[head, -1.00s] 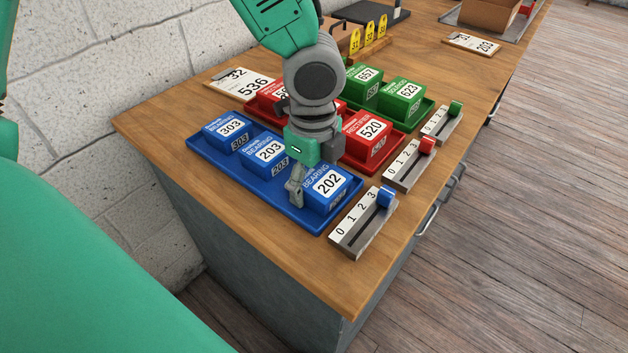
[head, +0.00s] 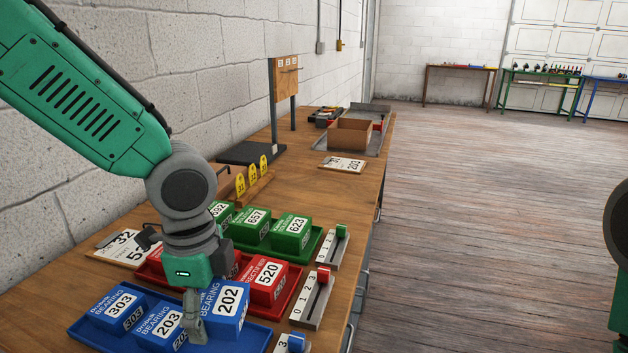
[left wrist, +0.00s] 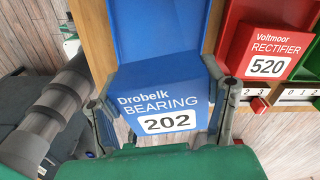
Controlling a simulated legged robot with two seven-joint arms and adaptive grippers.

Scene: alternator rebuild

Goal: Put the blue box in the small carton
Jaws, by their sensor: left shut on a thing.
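My left gripper (head: 212,302) is shut on the blue box marked 202 (head: 229,303), at the right end of the blue tray (head: 262,336). In the left wrist view the box marked 202 (left wrist: 165,100) sits between the two fingers, with its label showing. I cannot tell clearly whether it touches the tray. Two other blue boxes, marked 303 (head: 120,308) and 203 (head: 160,325), lie in the tray to its left. An open brown carton (head: 350,134) stands far back on the bench, on a grey tray (head: 376,143). My right gripper is out of view.
Red boxes, one marked 520 (head: 267,278), and green boxes, one marked 623 (head: 294,231), lie in trays behind. Slider counters (head: 312,298) line the right side. Yellow tags (head: 252,176) and a stand (head: 284,95) are along the wall side. A card marked 203 (head: 343,164) lies before the carton.

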